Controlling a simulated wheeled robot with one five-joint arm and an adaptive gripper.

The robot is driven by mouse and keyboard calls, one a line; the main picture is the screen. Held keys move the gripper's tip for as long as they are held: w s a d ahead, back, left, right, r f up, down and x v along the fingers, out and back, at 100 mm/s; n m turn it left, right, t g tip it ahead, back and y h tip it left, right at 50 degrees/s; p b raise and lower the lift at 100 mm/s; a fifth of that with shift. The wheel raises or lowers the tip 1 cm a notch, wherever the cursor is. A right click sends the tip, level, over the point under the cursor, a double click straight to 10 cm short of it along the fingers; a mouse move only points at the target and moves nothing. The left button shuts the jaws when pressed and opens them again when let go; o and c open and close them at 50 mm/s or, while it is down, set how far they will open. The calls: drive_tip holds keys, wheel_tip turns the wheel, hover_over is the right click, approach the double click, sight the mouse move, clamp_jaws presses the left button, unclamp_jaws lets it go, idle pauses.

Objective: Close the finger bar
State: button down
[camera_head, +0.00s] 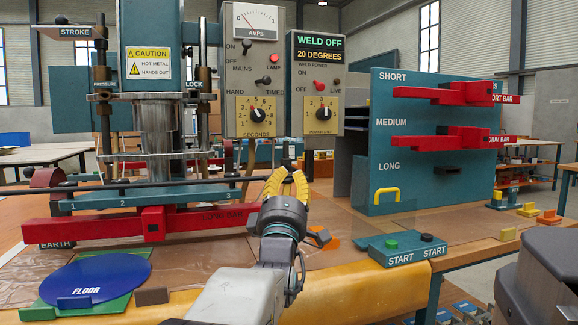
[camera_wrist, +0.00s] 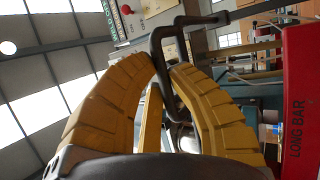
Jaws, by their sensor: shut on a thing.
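The finger bar (camera_head: 130,185) is a thin dark rod running across the front of the welding machine, above the numbered teal strip (camera_head: 160,196). Its right end reaches my gripper (camera_head: 287,180). In the wrist view, the yellow fingers of my gripper (camera_wrist: 163,68) close around a dark bent handle (camera_wrist: 157,45), which appears to be the finger bar's end. The exact grip contact is partly hidden by the fingers. The red long bar (camera_head: 205,217) lies in front of and below the strip, and its end also shows at the right of the wrist view (camera_wrist: 301,110).
A teal rack (camera_head: 392,150) with red short and medium bars stands to the right. A start-button box (camera_head: 402,248) sits at the table's front right. A blue floor disc (camera_head: 95,278) lies front left. The control panel (camera_head: 316,85) reads "WELD OFF, 20 DEGREES".

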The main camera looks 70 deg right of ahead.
wheel_tip(320, 180, down, 7)
idle(0.3)
drive_tip(key=c, duration=1.2)
unclamp_jaws()
drive_tip(key=shift+r, duration=0.15)
drive_tip(key=shift+o, duration=0.2)
drive_tip(key=shift+a, duration=0.1)
drive_tip(key=v, duration=0.7)
drive_tip(key=shift+a, duration=0.15)
